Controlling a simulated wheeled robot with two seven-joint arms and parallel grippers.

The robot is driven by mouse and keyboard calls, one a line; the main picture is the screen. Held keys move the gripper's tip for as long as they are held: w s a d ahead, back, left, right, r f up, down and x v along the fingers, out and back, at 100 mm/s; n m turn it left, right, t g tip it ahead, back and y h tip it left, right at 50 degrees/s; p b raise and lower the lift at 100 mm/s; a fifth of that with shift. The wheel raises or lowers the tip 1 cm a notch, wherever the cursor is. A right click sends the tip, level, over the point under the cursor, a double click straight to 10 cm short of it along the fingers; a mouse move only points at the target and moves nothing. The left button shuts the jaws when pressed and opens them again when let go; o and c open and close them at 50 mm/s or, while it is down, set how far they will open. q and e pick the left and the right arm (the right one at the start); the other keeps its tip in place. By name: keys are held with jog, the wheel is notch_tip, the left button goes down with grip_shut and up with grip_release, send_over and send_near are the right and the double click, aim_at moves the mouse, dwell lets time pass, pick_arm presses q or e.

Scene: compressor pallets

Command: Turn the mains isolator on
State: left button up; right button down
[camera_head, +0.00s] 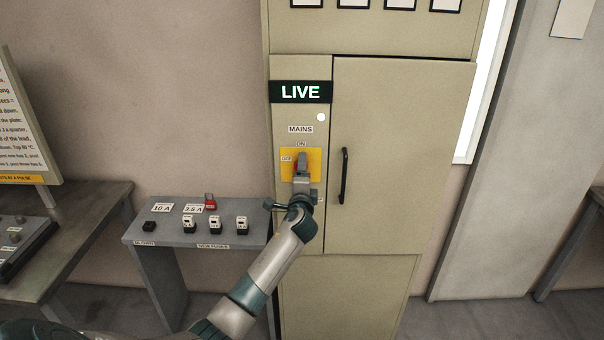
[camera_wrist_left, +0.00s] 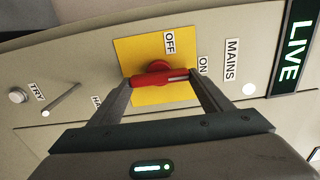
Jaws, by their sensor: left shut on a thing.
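The mains isolator has a red handle (camera_wrist_left: 165,78) on a yellow plate (camera_wrist_left: 140,52), on the narrow left part of a beige cabinet (camera_head: 390,150). The handle lies in line with the ON label (camera_wrist_left: 203,66); the OFF label (camera_wrist_left: 169,42) is off to its side. My left gripper (camera_head: 302,176) reaches up from below in the head view and hides part of the handle. In the wrist view its fingers are shut on the handle, one at each end. The LIVE sign (camera_head: 300,92) is lit, with a white lamp (camera_head: 320,117) below it. My right gripper is not in view.
A grey fuse bench (camera_head: 180,232) stands left of the cabinet, with several fuses and a red part (camera_head: 210,202) on it. The cabinet door has a black handle (camera_head: 344,176) right of the isolator. A TRY button (camera_wrist_left: 17,96) shows in the wrist view.

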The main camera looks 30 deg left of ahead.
pick_arm(q)
jog(key=o, duration=1.1)
jog(key=shift+c, duration=0.2)
jog(key=shift+s, duration=0.1)
jog(key=b+v, duration=0.5)
jog(key=v, duration=1.2)
jog(key=shift+s+f, duration=0.1)
